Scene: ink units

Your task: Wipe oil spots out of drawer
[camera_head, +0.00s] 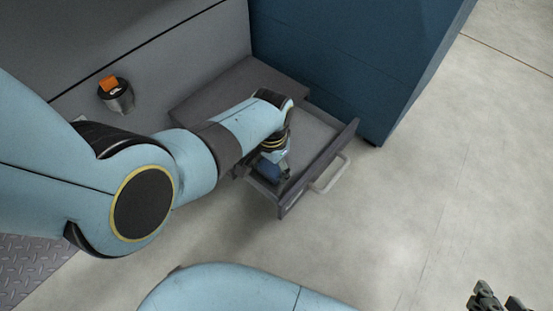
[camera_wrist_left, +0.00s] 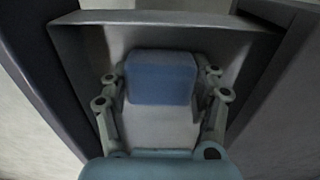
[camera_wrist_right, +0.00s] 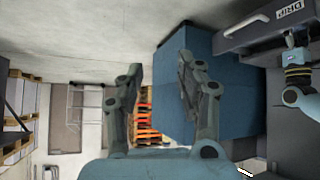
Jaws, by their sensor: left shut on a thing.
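An open drawer (camera_head: 318,133) with dark walls and a pale handle sticks out of a grey unit. My left gripper (camera_wrist_left: 162,88) is shut on a blue block-shaped wiper (camera_wrist_left: 160,78), seen in the left wrist view between its fingers. In the head view the wiper (camera_head: 268,171) is low inside the drawer, near its front left corner. I cannot tell whether it touches the drawer floor. No oil spots can be made out; the arm hides part of the floor. My right gripper (camera_wrist_right: 160,85) is open and empty, away from the drawer.
A round metal holder (camera_head: 118,98) with an orange thing in it sits on the grey surface at left. A tall blue cabinet (camera_head: 350,55) stands beside the drawer. The drawer front bears a "DRIP" label (camera_wrist_right: 290,11). Shelving (camera_wrist_right: 18,115) stands far off.

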